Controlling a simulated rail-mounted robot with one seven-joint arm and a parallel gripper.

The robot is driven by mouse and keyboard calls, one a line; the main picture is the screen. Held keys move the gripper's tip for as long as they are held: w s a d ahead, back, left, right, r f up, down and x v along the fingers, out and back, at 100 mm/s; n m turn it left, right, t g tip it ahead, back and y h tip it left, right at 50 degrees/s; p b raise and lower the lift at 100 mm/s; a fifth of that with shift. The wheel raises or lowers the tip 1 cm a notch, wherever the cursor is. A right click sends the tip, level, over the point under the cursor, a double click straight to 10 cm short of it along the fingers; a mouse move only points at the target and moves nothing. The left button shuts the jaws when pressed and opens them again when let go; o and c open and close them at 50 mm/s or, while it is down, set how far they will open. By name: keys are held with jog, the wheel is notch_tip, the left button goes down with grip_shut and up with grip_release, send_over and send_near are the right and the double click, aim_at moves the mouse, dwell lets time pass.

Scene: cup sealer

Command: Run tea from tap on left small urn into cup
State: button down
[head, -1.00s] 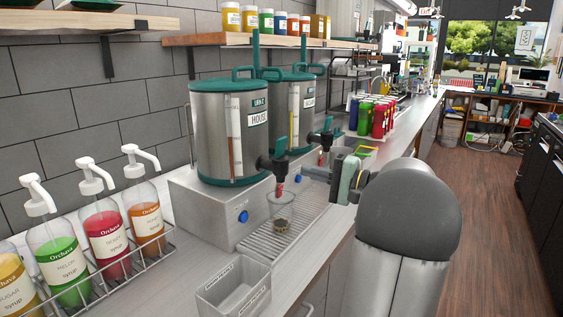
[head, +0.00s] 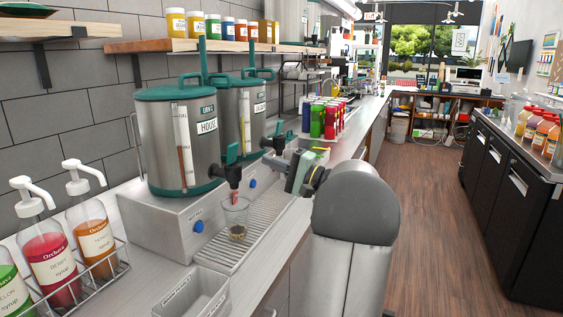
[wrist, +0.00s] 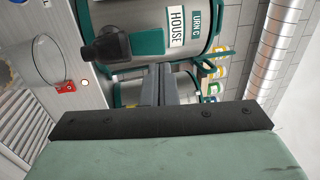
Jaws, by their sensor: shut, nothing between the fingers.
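The left small urn (head: 180,140), steel with a teal lid and base and a HOUSE label, stands on a grey stand. Its black tap (head: 231,172) has a teal handle (head: 232,153) standing up; the tap also shows in the wrist view (wrist: 106,46). A clear cup (head: 235,217) stands on the drip grate under the tap, with a little dark brown matter at its bottom. It shows partly in the wrist view (wrist: 38,62). My gripper (wrist: 162,72) is shut and empty, to the right of the tap and apart from it. Its fingertips are hard to make out in the head view.
A second urn (head: 243,115) with its own tap stands just behind, close to my gripper. Syrup pump bottles (head: 92,240) in a wire rack and a grey bin (head: 192,294) stand in front. Colored cans (head: 325,120) stand farther back. The aisle floor (head: 430,220) is clear.

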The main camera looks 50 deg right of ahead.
aim_at(235, 146)
jog(key=p+x, duration=0.2)
jog(key=x, duration=0.6)
jog(key=shift+w, duration=0.25)
jog(key=shift+r+p, duration=0.15)
jog(key=shift+p, duration=0.15)
